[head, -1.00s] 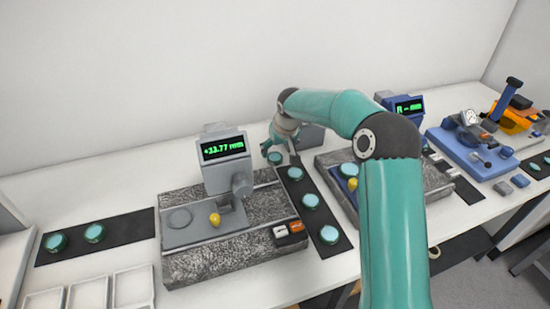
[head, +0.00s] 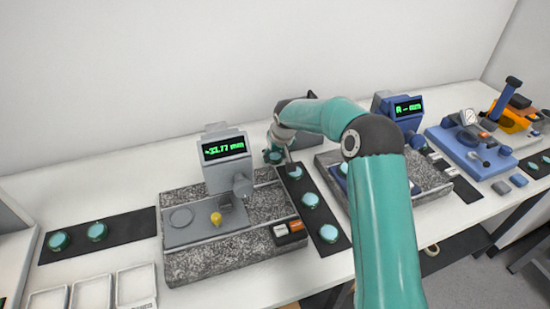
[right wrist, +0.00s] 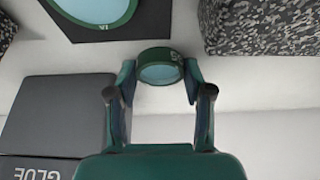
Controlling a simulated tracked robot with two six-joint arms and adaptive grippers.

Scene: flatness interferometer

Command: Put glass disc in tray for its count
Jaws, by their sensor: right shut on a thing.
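My right gripper (head: 275,150) is at the back of the bench, right of the grey gauge. It is shut on a green-rimmed glass disc (head: 274,157). In the right wrist view this disc (right wrist: 160,68) sits between the two fingertips, with a small mark on its rim that I cannot read. Whether it touches the bench is unclear. White trays (head: 154,297) stand at the front left, cut off by the lower edge. Several similar discs lie on black mats, such as this one (head: 310,199). My left gripper is out of view.
The grey gauge with a green display (head: 223,148) and granite base (head: 190,268) stands between the trays and my right gripper. A blue gauge (head: 398,105) is to the right. A dark mat (head: 130,232) lies at left. The back left bench is clear.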

